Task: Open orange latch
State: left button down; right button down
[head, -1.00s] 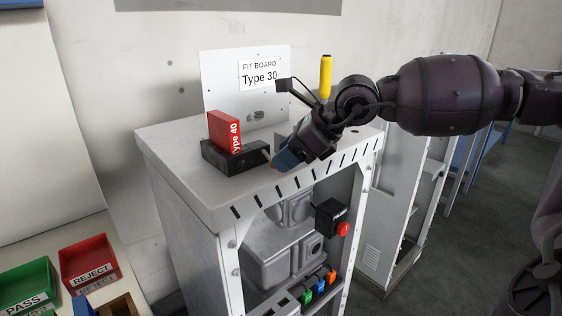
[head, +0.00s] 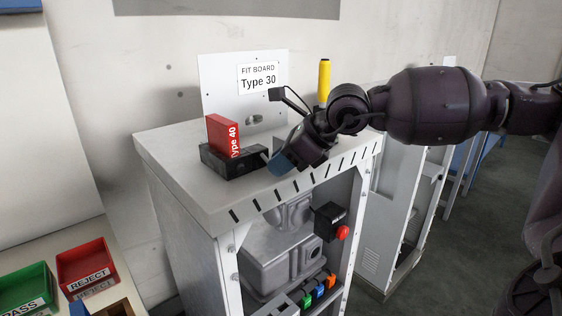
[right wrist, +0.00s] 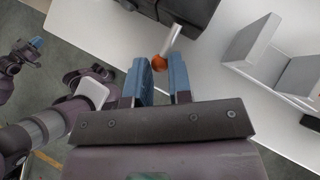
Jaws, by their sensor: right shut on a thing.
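A black fixture (head: 228,164) sits on top of the white cabinet and holds a red block marked Type 40 (head: 222,132). A pale lever (right wrist: 172,42) comes out of the fixture and ends in an orange knob (right wrist: 159,63), the latch's tip. My right gripper (right wrist: 160,80) has its blue fingers on either side of the knob, shut on it near their tips. In the head view the right gripper (head: 281,163) is just right of the fixture and covers the knob. What may be my left gripper (right wrist: 27,50) shows small in the right wrist view; its jaws are unclear.
A fit board marked Type 30 (head: 243,100) stands behind the fixture. A yellow upright handle (head: 324,80) is behind the right gripper. A red button (head: 342,232) and several coloured pieces (head: 319,290) are lower in the cabinet. Reject (head: 84,262) and pass (head: 25,288) trays are left.

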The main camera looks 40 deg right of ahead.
jog(key=shift+r, duration=0.1)
jog(key=r+g+p, duration=0.1)
jog(key=g, duration=0.1)
jog(key=shift+w+r+m+g, duration=0.1)
jog(key=shift+m+g, duration=0.2)
jog(key=shift+w+a+r+g+h+p, duration=0.15)
jog(key=shift+r+g+p, duration=0.2)
jog(key=shift+g, duration=0.25)
jog(key=shift+w+d+r+g+h+p, duration=0.15)
jog(key=shift+r+g+p, duration=0.1)
jog(key=shift+g+p, duration=0.3)
jog(key=g+p, duration=0.1)
jog(key=r+m+g+p, duration=0.1)
jog(key=g, duration=0.1)
jog(key=shift+w+a, duration=0.1)
jog(key=shift+w, duration=0.1)
jog(key=shift+w+g+p, duration=0.25)
jog(key=shift+g+p, duration=0.5)
jog(key=shift+p, duration=0.2)
jog(key=c, duration=1)
grip_release()
jog(key=shift+c, duration=0.2)
jog(key=shift+r, duration=0.1)
